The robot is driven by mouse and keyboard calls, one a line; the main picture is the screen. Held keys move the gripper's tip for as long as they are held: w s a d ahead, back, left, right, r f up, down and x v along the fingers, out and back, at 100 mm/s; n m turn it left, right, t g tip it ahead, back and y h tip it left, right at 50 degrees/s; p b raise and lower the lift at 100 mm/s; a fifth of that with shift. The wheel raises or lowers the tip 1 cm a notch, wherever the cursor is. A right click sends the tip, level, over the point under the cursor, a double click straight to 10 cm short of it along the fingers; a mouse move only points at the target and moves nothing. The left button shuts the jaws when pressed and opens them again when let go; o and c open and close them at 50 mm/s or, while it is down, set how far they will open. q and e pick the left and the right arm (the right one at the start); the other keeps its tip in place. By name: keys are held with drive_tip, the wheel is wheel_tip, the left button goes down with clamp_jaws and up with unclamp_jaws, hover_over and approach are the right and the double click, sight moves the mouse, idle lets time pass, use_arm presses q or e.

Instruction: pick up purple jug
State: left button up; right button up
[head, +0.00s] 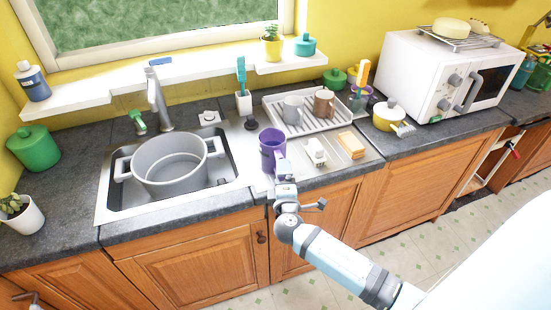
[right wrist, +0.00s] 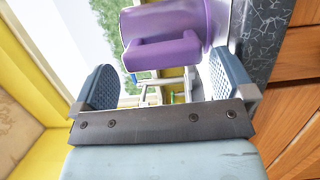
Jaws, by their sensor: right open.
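The purple jug (head: 268,143) stands upright on the sink's steel drainer, right of the grey pot. My right gripper (head: 284,177) is at the jug's near side, with its arm reaching in from the lower right. In the right wrist view the jug (right wrist: 222,18) is just ahead, and its handle (right wrist: 160,52) lies between the two spread fingers (right wrist: 162,82). The right gripper is open and not closed on the handle. Whether a finger touches the jug, I cannot tell.
A grey pot (head: 168,170) sits in the sink at left. A white brush (head: 316,152) and a sponge (head: 351,145) lie close right of the jug. Behind are a dish rack (head: 337,123) with two mugs and a holder (head: 243,103) with a teal utensil.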

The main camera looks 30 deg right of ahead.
drive_tip(key=x, duration=0.1)
drive_tip(key=p+x, duration=0.1)
drive_tip(key=x, duration=0.2)
drive_tip(key=shift+w+a, duration=0.1)
drive_tip(key=shift+a, duration=0.15)
drive_tip(key=shift+w+d+f, duration=0.1)
drive_tip(key=shift+w+d, duration=0.15)
drive_tip(key=shift+w, duration=0.15)
drive_tip(key=c, duration=1.4)
drive_tip(key=shift+c, duration=0.2)
wheel_tip(320, 180, up, 20)
drive_tip(key=shift+p, duration=0.4)
